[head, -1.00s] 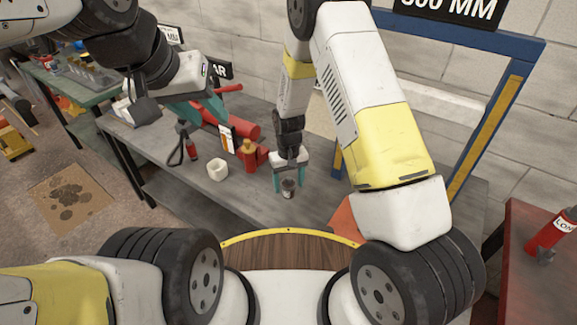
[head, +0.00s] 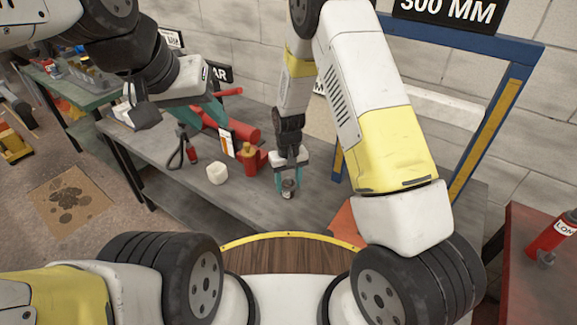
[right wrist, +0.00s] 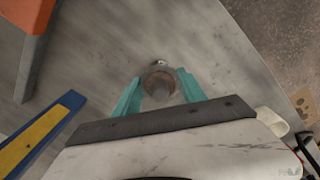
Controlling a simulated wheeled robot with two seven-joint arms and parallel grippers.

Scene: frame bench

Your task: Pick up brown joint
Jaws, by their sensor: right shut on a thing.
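The brown joint (right wrist: 160,80) is a small, round piece with a brownish face in the right wrist view. In the head view it (head: 288,188) looks greyish and upright at the bench's front part. My right gripper (head: 289,180) points down over it, its teal fingers shut on its two sides. The fingers also show on either side of it in the right wrist view (right wrist: 161,90). Whether its base touches the bench is hard to tell. My left gripper (head: 213,110), with teal fingers, hangs over the back left of the bench, away from the joint; its opening is unclear.
The grey bench (head: 245,200) has free room around the joint. A white block (head: 217,173), a red and yellow object (head: 249,158) and a black-handled tool (head: 183,150) lie to the left. A blue frame (head: 478,140) stands at the right.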

